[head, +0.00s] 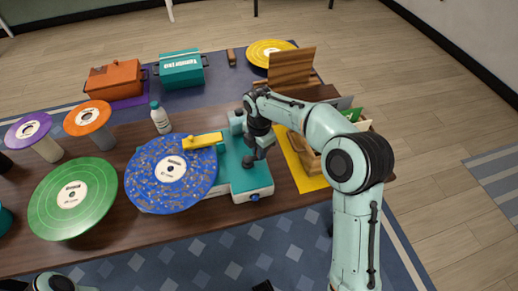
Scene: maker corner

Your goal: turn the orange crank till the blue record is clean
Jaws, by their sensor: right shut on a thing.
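The blue record (145,190) lies flat on the left side of a teal cleaning machine (251,181), with a pale label in its middle. Brownish specks are scattered over its blue surface. A yellow arm (202,141) reaches from the machine over the record's back right edge. My right gripper (254,160) is at the top of the machine, right of the record, and is shut on the crank. The gripper and wrist hide the crank, so I cannot make out its orange colour or its angle.
A green record (92,212) lies left of the blue one. Orange (88,130) and purple (28,145) records stand behind it. Orange (115,80) and teal (181,72) boxes are further back.

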